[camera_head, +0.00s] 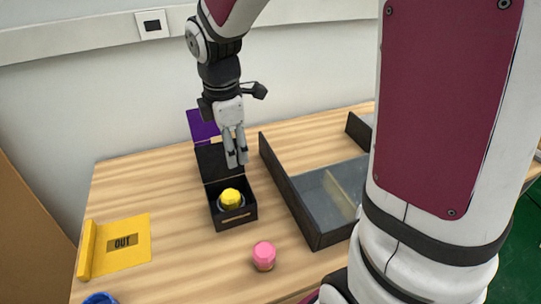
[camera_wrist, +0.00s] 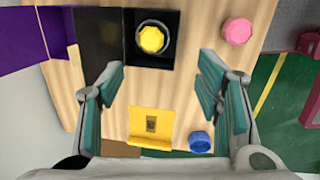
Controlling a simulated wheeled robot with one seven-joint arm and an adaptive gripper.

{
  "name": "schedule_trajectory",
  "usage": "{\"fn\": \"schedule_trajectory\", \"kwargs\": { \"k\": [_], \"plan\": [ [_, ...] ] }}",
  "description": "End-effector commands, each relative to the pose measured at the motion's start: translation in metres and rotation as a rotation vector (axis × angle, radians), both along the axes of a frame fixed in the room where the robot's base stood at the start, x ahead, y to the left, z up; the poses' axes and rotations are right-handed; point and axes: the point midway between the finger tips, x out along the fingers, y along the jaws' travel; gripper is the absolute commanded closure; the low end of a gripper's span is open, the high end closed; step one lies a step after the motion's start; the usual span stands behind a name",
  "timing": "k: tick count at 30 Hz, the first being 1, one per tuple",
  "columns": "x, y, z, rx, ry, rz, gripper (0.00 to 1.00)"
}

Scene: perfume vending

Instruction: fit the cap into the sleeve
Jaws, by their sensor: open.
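A yellow faceted cap (camera_head: 230,197) sits inside an open black box (camera_head: 234,218), with a pale ring showing around its base. In the wrist view the yellow cap (camera_wrist: 152,39) is seen from above within that round grey ring (camera_wrist: 169,43), in the black box (camera_wrist: 146,62). Whether the cap is fully seated in the ring cannot be told. My gripper (camera_head: 237,160) is above the back part of the box, pointing down. Its fingers (camera_wrist: 161,83) are spread wide apart with nothing between them.
A pink capped item (camera_head: 264,255) stands on the wooden table right of the box. A dark divided tray (camera_head: 295,200) lies further right. A yellow OUT sign (camera_head: 123,243) lies left, and a blue round thing (camera_head: 100,298) is at the front edge.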

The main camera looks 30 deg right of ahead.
Motion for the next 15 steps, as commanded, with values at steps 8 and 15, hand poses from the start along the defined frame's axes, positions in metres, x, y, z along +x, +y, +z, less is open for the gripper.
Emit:
{"fn": "schedule_trajectory", "kwargs": {
  "k": [8,15],
  "plan": [
    [-0.075,-0.001,0.073,0.074,-0.176,-0.550,0.41],
    [-0.142,0.001,0.103,0.244,-0.291,-1.008,0.41]
  ]
}}
